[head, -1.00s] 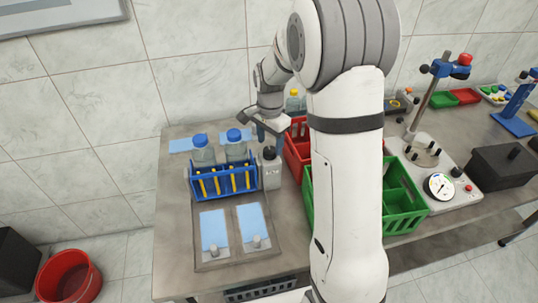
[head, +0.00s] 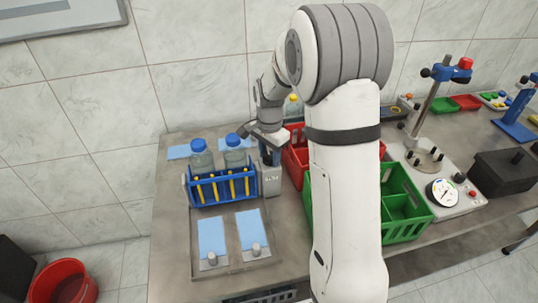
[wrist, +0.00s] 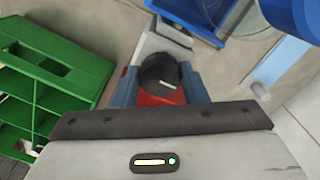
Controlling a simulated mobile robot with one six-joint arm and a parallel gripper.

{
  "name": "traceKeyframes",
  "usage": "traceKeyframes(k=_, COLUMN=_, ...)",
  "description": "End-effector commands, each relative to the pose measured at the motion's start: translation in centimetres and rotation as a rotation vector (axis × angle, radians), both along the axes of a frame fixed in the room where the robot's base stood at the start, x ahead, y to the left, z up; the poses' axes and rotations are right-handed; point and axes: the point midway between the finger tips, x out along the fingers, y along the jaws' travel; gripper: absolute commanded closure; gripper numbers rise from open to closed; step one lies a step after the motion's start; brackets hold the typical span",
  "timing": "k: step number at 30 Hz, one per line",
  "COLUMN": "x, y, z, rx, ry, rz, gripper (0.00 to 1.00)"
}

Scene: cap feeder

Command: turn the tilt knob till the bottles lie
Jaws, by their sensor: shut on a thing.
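Two clear bottles with blue caps, the left one (head: 201,160) and the right one (head: 236,156), stand upright in a blue cradle (head: 209,192) with yellow bars. A grey tilt unit (head: 271,184) stands at the cradle's right end. Its dark round tilt knob (wrist: 158,72), with a white mark on top, shows in the wrist view. My gripper (wrist: 160,80) is shut on the knob, one finger on each side. In the head view my gripper (head: 269,156) is over the unit, and the knob is mostly hidden there.
A red crate (head: 294,160) and a green crate (head: 408,232) stand right of the unit, close to my arm. A tray with two light-blue pads (head: 211,238) lies in front of the cradle. A gauge panel (head: 465,203) is further right. A red bucket (head: 65,280) is on the floor.

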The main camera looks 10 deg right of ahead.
Motion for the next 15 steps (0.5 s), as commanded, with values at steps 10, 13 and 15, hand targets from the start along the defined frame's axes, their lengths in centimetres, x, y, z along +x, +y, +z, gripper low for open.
traceKeyframes(k=10, x=0.02, y=0.04, z=0.01, rx=0.0, ry=-0.001, rz=-0.188, gripper=0.84)
traceKeyframes(k=13, x=0.02, y=0.05, z=0.01, rx=0.0, ry=-0.001, rz=-0.326, gripper=0.84)
traceKeyframes(k=15, x=0.03, y=0.05, z=0.01, rx=0.0, ry=-0.001, rz=-0.42, gripper=0.84)
